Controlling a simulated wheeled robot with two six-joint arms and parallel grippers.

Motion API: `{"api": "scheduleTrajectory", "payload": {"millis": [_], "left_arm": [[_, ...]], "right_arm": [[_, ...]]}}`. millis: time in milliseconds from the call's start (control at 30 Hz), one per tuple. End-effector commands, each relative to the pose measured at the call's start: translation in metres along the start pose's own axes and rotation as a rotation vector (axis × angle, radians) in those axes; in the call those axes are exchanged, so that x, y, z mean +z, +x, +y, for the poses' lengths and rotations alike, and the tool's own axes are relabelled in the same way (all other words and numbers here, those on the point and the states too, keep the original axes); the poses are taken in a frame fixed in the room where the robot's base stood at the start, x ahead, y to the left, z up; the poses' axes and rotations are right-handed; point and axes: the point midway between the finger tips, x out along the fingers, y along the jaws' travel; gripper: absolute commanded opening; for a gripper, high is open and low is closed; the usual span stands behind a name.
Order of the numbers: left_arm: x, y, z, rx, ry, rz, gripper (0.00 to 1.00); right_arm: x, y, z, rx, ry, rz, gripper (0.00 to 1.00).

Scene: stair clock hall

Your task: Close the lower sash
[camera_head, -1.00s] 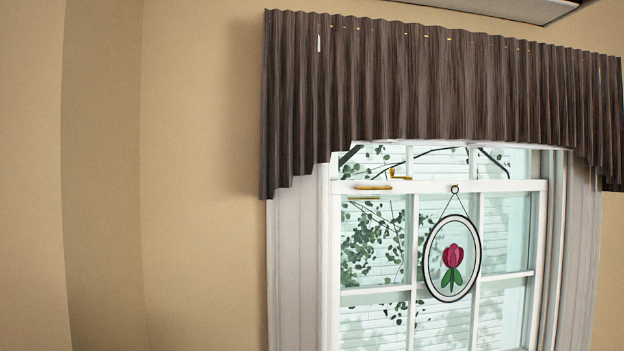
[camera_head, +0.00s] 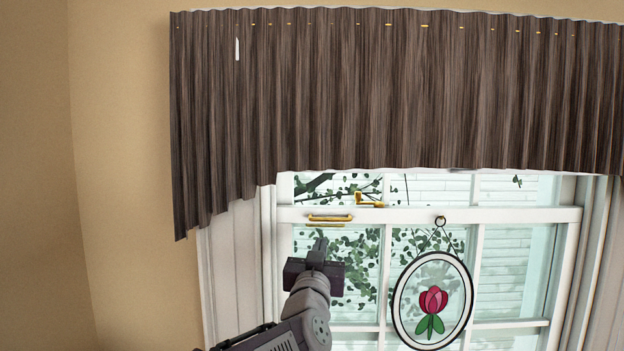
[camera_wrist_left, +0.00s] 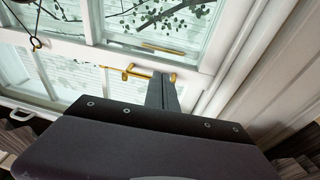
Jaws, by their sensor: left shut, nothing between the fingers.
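The window's lower sash, a white frame with divided panes, shows its top rail (camera_head: 510,215) in the head view. A brass handle (camera_head: 330,217) is on that rail at the left, and a brass latch (camera_head: 368,200) sits just above and right of it. My left gripper (camera_head: 320,243) points up, shut and empty, just below the handle. In the left wrist view, which looks upside down, my fingers (camera_wrist_left: 161,92) overlap the brass handle (camera_wrist_left: 150,75); I cannot tell whether they touch it. The sash's bottom is out of view. My right gripper is not in view.
An oval tulip ornament (camera_head: 433,300) hangs by a chain from a hook on the rail, right of my left gripper. A brown pleated valance (camera_head: 400,100) covers the window's top. Bare beige wall (camera_head: 130,200) lies to the left.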

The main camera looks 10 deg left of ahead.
Motion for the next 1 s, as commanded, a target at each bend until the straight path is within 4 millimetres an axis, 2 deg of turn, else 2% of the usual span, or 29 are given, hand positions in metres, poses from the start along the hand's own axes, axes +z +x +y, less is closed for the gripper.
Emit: {"api": "scheduleTrajectory", "payload": {"millis": [33,67,133,200,333,433,867,900,1000], "left_arm": [[-0.039,0.005,-0.005,-0.037,-0.007,0.065,0.0],[-0.053,0.005,-0.008,-0.059,-0.01,0.097,0.0],[-0.073,0.006,-0.014,-0.094,-0.014,0.145,0.0],[-0.08,0.005,-0.017,-0.112,-0.017,0.166,0.0],[-0.082,0.007,-0.018,-0.117,-0.016,0.169,0.0],[-0.086,0.018,-0.02,-0.117,-0.014,0.168,0.0],[-0.104,0.108,-0.031,-0.116,-0.014,0.165,0.0],[-0.088,0.103,-0.029,-0.114,-0.013,0.161,0.0],[-0.073,0.1,-0.028,-0.113,-0.014,0.162,0.0]], "right_arm": [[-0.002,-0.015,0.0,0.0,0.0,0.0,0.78],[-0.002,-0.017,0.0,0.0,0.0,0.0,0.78],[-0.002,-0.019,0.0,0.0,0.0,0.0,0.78],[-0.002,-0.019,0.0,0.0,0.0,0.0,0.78],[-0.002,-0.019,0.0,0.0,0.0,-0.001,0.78],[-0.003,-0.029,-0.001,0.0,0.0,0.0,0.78],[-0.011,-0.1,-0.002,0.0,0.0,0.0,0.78],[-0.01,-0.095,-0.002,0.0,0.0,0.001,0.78],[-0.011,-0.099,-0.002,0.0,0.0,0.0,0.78]]}}
